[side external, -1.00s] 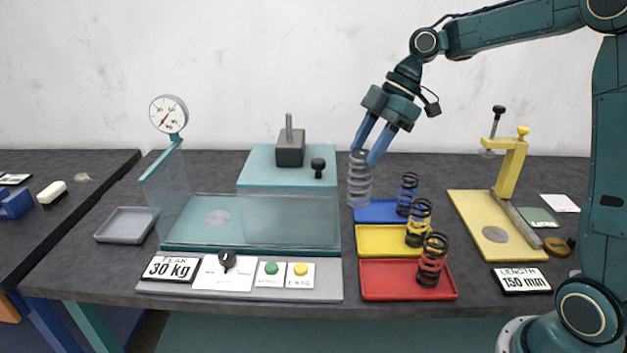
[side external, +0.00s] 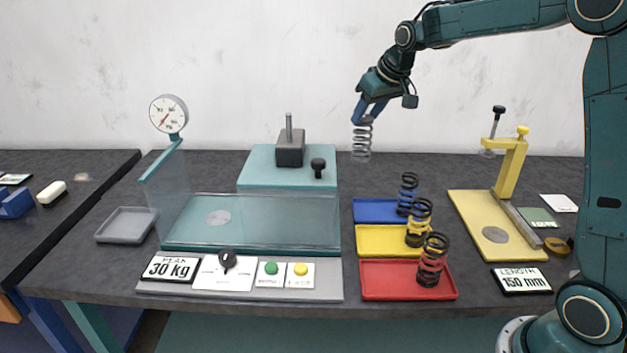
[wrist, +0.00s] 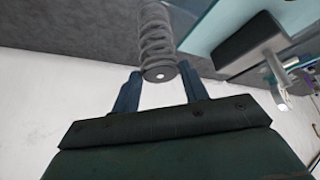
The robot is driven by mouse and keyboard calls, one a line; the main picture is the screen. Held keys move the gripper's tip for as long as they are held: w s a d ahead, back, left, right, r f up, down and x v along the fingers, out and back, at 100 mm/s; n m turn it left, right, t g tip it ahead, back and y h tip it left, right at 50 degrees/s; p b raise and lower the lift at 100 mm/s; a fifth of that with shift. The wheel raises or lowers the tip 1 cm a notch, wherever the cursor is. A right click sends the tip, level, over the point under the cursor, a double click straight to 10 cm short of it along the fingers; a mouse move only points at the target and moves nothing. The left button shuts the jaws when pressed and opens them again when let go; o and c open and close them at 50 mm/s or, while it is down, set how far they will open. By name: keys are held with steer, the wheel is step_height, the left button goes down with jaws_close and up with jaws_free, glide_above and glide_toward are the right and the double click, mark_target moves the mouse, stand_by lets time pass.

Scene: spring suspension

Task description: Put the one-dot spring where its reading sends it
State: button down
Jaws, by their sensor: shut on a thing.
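My gripper (side external: 367,113) is shut on a grey coil spring (side external: 361,145), which hangs upright in the air above the back of the bench. In the wrist view the spring (wrist: 157,35) sits between the two blue fingers of the gripper (wrist: 160,82), and its end cap shows one white dot. The blue tray (side external: 375,212), yellow tray (side external: 378,241) and red tray (side external: 385,281) lie in a column below, each with a banded dark spring at its right end. The load display (side external: 170,268) reads PEAK 30 kg. The length display (side external: 522,281) reads LENGTH 150 mm.
A teal press with a clear guard (side external: 270,222), a dial gauge (side external: 169,113) and a weight-like block (side external: 290,150) stands left of the trays. A grey tray (side external: 126,225) lies further left. A yellow length gauge (side external: 508,170) stands right. The blue, yellow and red trays' left parts are bare.

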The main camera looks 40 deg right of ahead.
steer(key=m, duration=0.1)
steer(key=d+r+m+h, duration=0.1)
steer(key=m, duration=0.1)
steer(key=shift+w+d+r+m+g+h, duration=0.15)
steer(key=shift+w+m+g+h, duration=0.15)
steer(key=shift+h, duration=0.1)
steer(key=m, duration=0.2)
steer(key=r+m+g+h, duration=0.1)
steer(key=shift+s+d+r+m+h, duration=0.2)
steer(key=shift+d+m+h, duration=0.1)
steer(key=shift+d+m, duration=0.1)
steer(key=shift+s+a+r+m+g+h, duration=0.1)
steer(key=shift+s+r+m+g+h, duration=0.3)
steer(key=shift+m, duration=0.75)
steer(key=shift+s+a+r+m+g+h, duration=0.2)
steer(key=shift+s+m+g, duration=0.35)
steer(key=shift+m, duration=0.55)
steer(key=shift+s+a+r+m+g+h, duration=0.1)
steer(key=shift+s+r+m+g+h, duration=0.2)
steer(key=shift+m+g, duration=0.6)
steer(key=shift+r+m+t, duration=0.15)
steer(key=shift+m+t, duration=0.1)
steer(key=shift+m, duration=0.1)
